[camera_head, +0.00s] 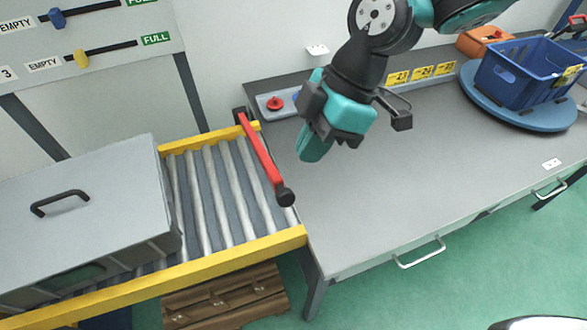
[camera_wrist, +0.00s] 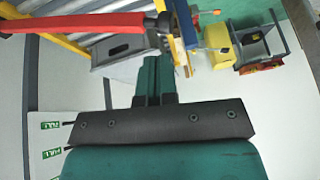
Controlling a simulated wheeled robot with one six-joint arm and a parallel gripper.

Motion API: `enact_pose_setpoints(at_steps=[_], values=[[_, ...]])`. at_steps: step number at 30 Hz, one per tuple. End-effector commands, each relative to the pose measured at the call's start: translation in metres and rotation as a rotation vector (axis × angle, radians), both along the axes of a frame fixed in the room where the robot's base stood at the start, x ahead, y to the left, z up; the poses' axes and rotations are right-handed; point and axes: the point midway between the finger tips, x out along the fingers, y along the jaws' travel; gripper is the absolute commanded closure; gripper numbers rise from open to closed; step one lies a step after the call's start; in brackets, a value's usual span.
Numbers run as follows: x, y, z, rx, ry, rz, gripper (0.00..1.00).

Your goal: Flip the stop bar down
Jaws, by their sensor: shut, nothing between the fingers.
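The stop bar (camera_head: 262,152) is a red bar with a black knob at its near end, at the right end of the roller conveyor (camera_head: 215,190). It runs from a dark mount by the far rail toward the near rail. Its near end looks short of the near rail; its exact tilt is hard to tell. The stop bar (camera_wrist: 80,24) also crosses the upper left of the wrist view. My gripper (camera_head: 309,150) is just right of the bar, apart from it, over the bench's left side. Its teal fingers (camera_wrist: 153,78) are shut and empty.
A grey lidded case (camera_head: 95,215) sits on the conveyor's left part. A red button (camera_head: 275,103) is on the bench behind the bar. A blue crate (camera_head: 525,72) stands on a round blue turntable (camera_head: 490,97) at the right. The bench (camera_head: 400,180) middle is clear.

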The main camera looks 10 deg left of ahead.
Motion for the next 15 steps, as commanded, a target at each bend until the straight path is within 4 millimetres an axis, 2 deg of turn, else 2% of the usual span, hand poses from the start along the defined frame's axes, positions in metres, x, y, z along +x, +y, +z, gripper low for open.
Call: enact_pose_setpoints(at_steps=[3, 7, 15], values=[[-0.009, 0.009, -0.020, -0.004, 0.004, 0.004, 1.00], [-0.017, 0.015, -0.037, -0.003, 0.002, 0.004, 1.00], [-0.023, 0.021, -0.053, 0.000, 0.000, 0.003, 1.00]])
